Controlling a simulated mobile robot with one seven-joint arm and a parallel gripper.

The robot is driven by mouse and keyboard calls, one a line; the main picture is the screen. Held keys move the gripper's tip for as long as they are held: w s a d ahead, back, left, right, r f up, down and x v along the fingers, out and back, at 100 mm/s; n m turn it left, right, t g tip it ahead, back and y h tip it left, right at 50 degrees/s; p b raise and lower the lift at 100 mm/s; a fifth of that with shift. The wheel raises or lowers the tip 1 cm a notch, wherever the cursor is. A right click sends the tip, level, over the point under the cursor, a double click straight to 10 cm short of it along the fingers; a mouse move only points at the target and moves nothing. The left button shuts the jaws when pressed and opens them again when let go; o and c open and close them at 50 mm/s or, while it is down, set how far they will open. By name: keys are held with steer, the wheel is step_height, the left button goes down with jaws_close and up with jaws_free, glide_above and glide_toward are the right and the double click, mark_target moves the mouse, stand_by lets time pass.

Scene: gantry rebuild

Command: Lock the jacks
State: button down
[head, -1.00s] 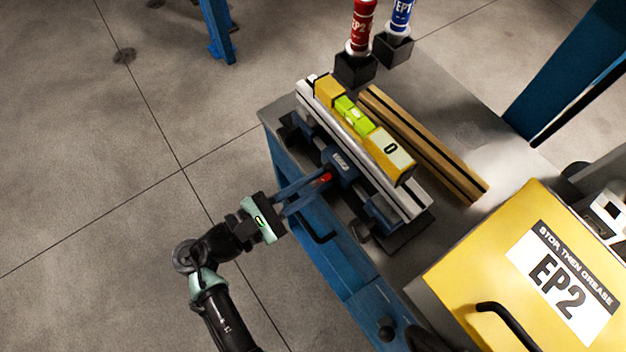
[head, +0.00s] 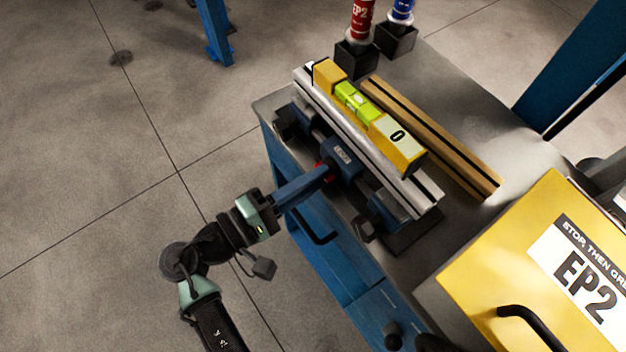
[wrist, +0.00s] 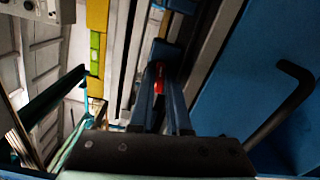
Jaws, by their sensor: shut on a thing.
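Blue jacks stand in a row under a silver rail on the bench; the middle jack (head: 342,158) carries a small label. Another jack (head: 385,213) is at the near right end, and one at the far left end (head: 298,120) is partly hidden. My gripper (head: 322,174) reaches in from the left at the middle jack. It is shut on a small red lever (wrist: 160,70), which shows between the blue fingertips in the wrist view. In the head view only a bit of red shows by the fingertips. The lever's exact angle is hard to tell.
A yellow level (head: 400,148) marked 0 lies on the silver rail (head: 425,197). A tan rail (head: 450,155) lies behind. Red and blue tubes stand in black holders at the back. A yellow EP2 box (head: 510,260) is at right. A black handle (head: 318,232) juts from the blue bench front.

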steer(key=shift+f+m+b, duration=0.1)
steer(key=shift+m+b, duration=0.5)
steer(key=shift+m, duration=0.5)
steer(key=c, duration=0.9)
jaws_free()
steer(key=b+v, duration=0.1)
steer(key=v, duration=1.2)
